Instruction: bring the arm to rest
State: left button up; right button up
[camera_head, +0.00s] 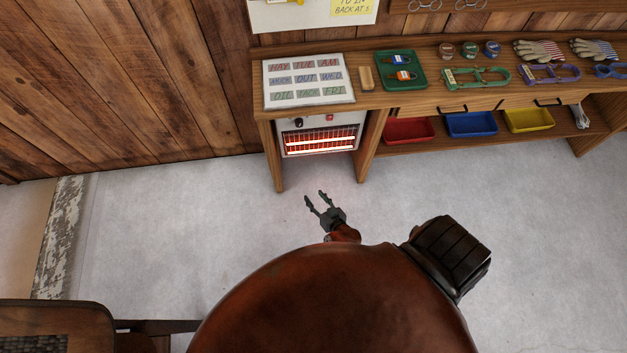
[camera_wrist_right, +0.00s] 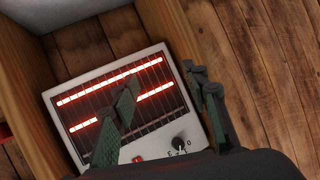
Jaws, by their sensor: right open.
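My right gripper (camera_head: 319,203) is open and empty. In the head view it is above the pale floor, just in front of the heater (camera_head: 320,137) under the left end of the wooden bench. The heater's bars glow red. In the right wrist view the gripper's two fingers (camera_wrist_right: 170,112) are spread apart, with the glowing heater (camera_wrist_right: 95,85) behind them and its knob and red switch near the bottom. The fingers appear apart from the heater. My left gripper is in neither view.
A dark wooden piece (camera_head: 55,318) is at lower left. The floor left of the bench is clear.

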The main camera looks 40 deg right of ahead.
pick_arm(q)
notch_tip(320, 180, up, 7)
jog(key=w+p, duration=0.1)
jog(key=p, duration=0.6)
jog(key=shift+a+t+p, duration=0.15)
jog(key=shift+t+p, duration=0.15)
jog(key=shift+p, duration=0.05)
pick_arm(e)
jog(key=s+f+n+g, duration=0.1)
jog(key=s+f+g, duration=0.3)
jog(key=s, duration=1.2)
jog(key=s+f+n+g+y, duration=0.1)
jog(key=s+f+g, duration=0.3)
jog(key=s, duration=1.2)
jog(key=s+f+n+g, duration=0.3)
jog(key=s+f+g, duration=0.2)
jog(key=s, duration=1.1)
jog(key=shift+s+f, duration=0.2)
jog(key=shift+f, duration=0.3)
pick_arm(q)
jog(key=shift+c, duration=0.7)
pick_arm(e)
jog(key=shift+a, duration=0.1)
jog(key=shift+c, duration=0.7)
